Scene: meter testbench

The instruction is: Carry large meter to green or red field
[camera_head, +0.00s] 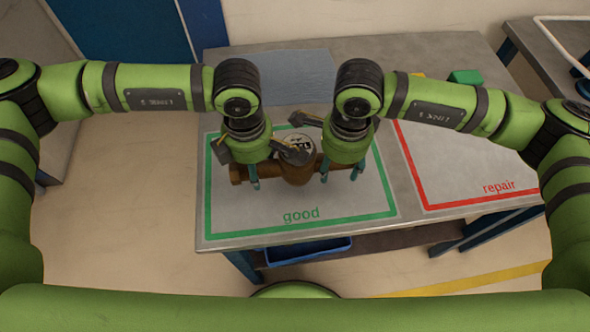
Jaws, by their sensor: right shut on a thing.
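The large meter (297,174) is a brown-bronze body with a round white dial and a pipe stub on each side. It is over the green-framed "good" field (235,217); whether it rests on it or hangs just above is unclear. My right gripper (341,172) is shut on the meter's right side. My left gripper (250,178) is at the left pipe stub, one finger in front of it; its grip is partly hidden. The red-framed "repair" field (455,170) to the right is empty where visible.
The grey table (420,231) carries both fields. A blue-grey mat (300,78) lies behind the green field. A green block (466,77) is at the back right. A blue bin (305,252) is below the front edge. Another table (550,60) stands at the right.

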